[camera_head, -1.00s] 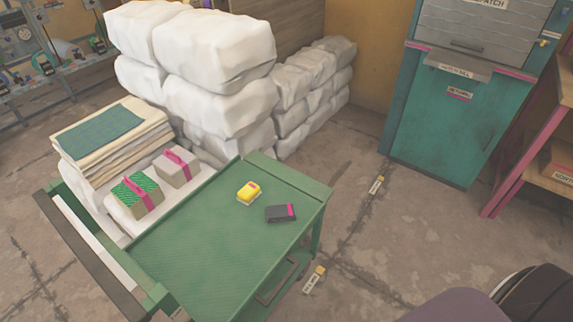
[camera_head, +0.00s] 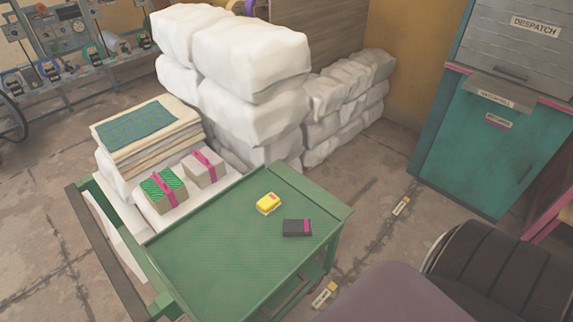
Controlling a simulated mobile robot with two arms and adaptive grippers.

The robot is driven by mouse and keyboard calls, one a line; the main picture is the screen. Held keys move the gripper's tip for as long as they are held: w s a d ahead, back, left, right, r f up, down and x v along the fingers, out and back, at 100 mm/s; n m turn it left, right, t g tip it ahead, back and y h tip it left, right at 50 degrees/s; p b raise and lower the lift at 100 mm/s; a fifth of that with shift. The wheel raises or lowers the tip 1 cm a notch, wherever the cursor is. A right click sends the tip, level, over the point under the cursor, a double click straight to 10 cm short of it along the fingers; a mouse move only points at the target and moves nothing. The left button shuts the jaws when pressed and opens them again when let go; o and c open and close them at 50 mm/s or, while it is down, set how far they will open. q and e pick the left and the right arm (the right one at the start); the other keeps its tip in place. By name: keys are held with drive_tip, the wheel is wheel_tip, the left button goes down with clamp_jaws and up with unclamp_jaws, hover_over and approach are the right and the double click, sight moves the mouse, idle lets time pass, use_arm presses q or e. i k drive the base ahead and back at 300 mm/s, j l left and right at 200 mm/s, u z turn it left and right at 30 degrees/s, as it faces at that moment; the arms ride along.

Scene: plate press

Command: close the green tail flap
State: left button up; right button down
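A green cart (camera_head: 225,262) fills the lower middle of the head view. Its flat green top holds a yellow block (camera_head: 268,203) and a dark box with a pink end (camera_head: 297,228). The cart's lower front is cut off by the picture edge. Neither of my grippers is in view.
Two boxes with pink straps, one green-patterned (camera_head: 160,190) and one grey (camera_head: 204,168), sit beside folded cloths (camera_head: 150,135). White bales (camera_head: 250,60) are stacked behind. A teal cabinet (camera_head: 480,150) stands at the right. Floor between cart and cabinet is mostly clear.

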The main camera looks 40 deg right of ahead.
sight(324, 199)
drive_tip(key=l+u, duration=0.1)
drive_tip(key=l, duration=0.3)
drive_tip(key=k+l+u, duration=0.15)
drive_tip(key=l, duration=0.2)
drive_tip(key=k+l+u, duration=0.1)
drive_tip(key=l, duration=0.3)
drive_tip(key=k+l+u, duration=0.15)
drive_tip(key=l, duration=0.25)
drive_tip(key=l+u, duration=0.1)
drive_tip(key=l, duration=0.25)
drive_tip(key=k+l+u, duration=0.15)
drive_tip(key=l, duration=0.2)
